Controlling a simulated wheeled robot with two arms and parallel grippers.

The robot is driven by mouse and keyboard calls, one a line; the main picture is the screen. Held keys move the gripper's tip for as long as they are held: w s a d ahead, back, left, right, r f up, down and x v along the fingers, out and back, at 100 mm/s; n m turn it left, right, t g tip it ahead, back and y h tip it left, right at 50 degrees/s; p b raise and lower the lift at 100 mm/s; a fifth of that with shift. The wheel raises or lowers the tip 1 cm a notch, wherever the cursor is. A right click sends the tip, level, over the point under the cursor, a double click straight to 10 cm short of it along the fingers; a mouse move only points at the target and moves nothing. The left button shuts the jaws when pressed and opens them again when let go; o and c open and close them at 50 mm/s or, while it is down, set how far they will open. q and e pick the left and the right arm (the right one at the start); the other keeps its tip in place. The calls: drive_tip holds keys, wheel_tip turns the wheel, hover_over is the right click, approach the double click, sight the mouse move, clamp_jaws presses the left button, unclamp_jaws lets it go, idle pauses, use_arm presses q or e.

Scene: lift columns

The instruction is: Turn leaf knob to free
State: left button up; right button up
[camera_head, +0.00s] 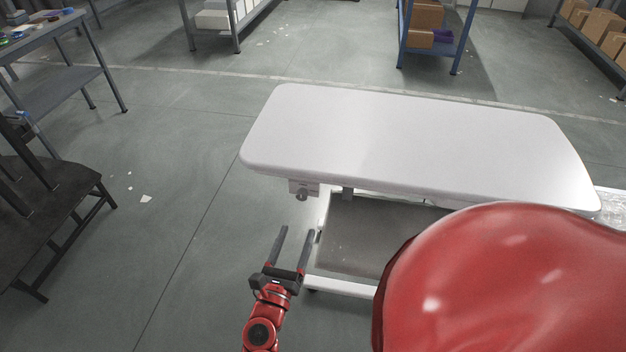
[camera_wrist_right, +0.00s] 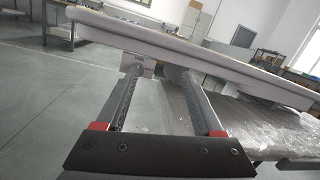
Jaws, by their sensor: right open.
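A white, round-cornered table leaf (camera_head: 400,140) lies level across the middle of the head view. Under its front left corner is a pale bracket with a small grey knob (camera_head: 302,194). My right gripper (camera_head: 297,231) is open and empty. Its fingers point toward the knob from the near side, with a gap left between fingertips and knob. In the right wrist view, the two fingers (camera_wrist_right: 161,73) reach under the leaf edge (camera_wrist_right: 190,52). A pale block shows behind the left fingertip; the knob's setting cannot be told. My left gripper is not in view.
A grey lower shelf (camera_head: 370,235) in a white frame lies under the leaf, close right of my right gripper. A dark bench (camera_head: 45,205) stands at left. Shelving racks (camera_head: 437,35) stand at the back. The floor left of the gripper is clear.

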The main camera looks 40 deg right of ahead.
drive_tip(key=s+r+n+h+p, duration=0.3)
drive_tip(key=r+n+h+p, duration=0.1)
drive_tip(key=r, duration=0.7)
drive_tip(key=s+r+n+h+p, duration=0.3)
drive_tip(key=r+n+h+p, duration=0.2)
drive_tip(key=r, duration=0.5)
drive_tip(key=shift+d+r+n+t+p, duration=0.15)
drive_tip(key=shift+r+n+t+p, duration=0.15)
drive_tip(key=shift+r+n+p, duration=0.1)
